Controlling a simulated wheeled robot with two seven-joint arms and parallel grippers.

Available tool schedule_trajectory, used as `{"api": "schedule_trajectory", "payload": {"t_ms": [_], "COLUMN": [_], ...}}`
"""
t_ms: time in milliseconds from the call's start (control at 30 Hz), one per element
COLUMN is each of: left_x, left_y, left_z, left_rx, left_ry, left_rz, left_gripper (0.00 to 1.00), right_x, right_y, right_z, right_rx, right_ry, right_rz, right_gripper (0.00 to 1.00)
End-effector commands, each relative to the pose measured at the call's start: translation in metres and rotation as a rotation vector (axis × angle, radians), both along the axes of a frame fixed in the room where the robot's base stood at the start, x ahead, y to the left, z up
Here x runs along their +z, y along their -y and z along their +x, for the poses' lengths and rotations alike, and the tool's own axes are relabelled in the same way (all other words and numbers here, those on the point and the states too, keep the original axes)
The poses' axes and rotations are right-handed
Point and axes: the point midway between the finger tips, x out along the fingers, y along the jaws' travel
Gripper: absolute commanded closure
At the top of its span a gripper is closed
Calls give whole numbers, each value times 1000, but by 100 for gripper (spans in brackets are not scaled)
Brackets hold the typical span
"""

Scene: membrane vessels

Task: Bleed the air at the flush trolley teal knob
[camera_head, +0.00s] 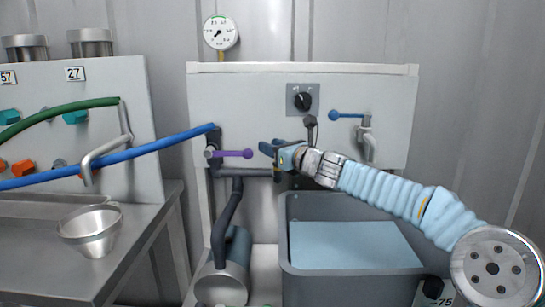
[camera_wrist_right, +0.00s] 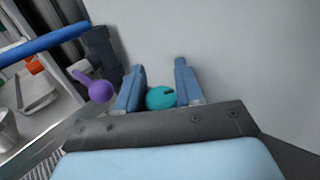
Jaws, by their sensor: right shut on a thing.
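The flush trolley has a pale upright panel (camera_head: 250,105). The teal knob (camera_wrist_right: 160,97) shows in the right wrist view, low between the two blue fingers, with a small dark mark on its face. In the head view it is hidden by my gripper. My right gripper (camera_head: 273,149) reaches in from the right to the lower middle of the panel. Its fingers (camera_wrist_right: 158,68) are shut on the teal knob, one on each side. My left gripper is not in view.
A purple-handled valve (camera_head: 233,154) sits just left of my gripper, with a blue hose (camera_head: 120,152) running left. A blue-handled valve (camera_head: 350,115) and black switch (camera_head: 302,101) are to the right. A grey tank (camera_head: 350,284) stands below. A gauge (camera_head: 220,33) is above.

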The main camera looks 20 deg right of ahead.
Motion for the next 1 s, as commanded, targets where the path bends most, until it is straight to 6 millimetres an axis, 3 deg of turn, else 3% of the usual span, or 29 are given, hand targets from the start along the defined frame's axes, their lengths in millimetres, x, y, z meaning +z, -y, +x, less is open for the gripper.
{"api": "schedule_trajectory", "payload": {"t_ms": [100, 767, 1000], "left_x": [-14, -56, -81], "left_y": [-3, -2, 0], "left_z": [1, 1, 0], "left_rx": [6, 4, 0], "left_ry": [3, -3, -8], "left_rz": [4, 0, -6], "left_gripper": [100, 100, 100], "right_x": [-3, -3, -4], "right_y": [0, 3, 6], "right_z": [0, 1, 1], "right_rx": [-40, -260, -459], "right_ry": [2, 2, 2], "right_rz": [1, 0, 2], "right_gripper": [94, 94, 94]}}
